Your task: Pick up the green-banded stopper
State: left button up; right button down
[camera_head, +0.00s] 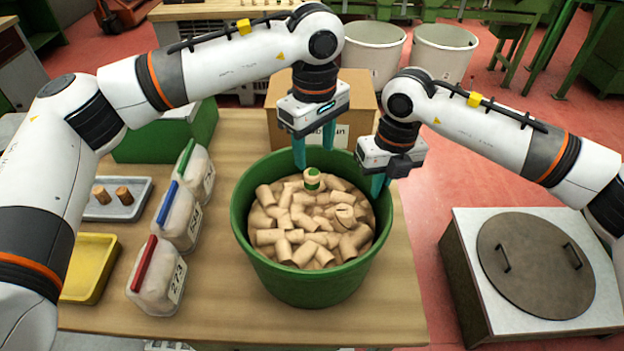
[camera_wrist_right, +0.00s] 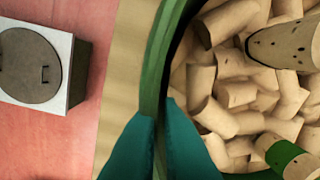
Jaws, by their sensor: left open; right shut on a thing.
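The green-banded stopper (camera_head: 312,179) stands out on top of the pale cork stoppers heaped in a round green tub (camera_head: 310,291). It also shows at the lower right of the right wrist view (camera_wrist_right: 284,157). My left gripper (camera_head: 315,158) is open and empty just above the green-banded stopper, fingers pointing down. My right gripper (camera_head: 377,183) is shut on the tub's right rim. In the right wrist view its teal fingers (camera_wrist_right: 160,120) meet at the green rim (camera_wrist_right: 158,65).
Left of the tub stand several lidded containers (camera_head: 155,280), a grey tray (camera_head: 118,212) with two corks and a yellow tray (camera_head: 90,262). A cardboard box (camera_head: 357,95) is behind the tub. A white unit with a round lid (camera_head: 535,265) stands at right.

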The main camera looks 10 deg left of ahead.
aim_at(312, 173)
pick_arm(q)
jog(key=f, duration=0.8)
jog(key=shift+a, duration=0.25)
jog(key=c, duration=1)
notch_tip(312, 173, up, 10)
pick_arm(e)
jog(key=c, duration=1.5)
grip_release()
jog(key=r, duration=1.2)
jog(key=shift+w+d, duration=0.15)
jog(key=shift+d, duration=0.2)
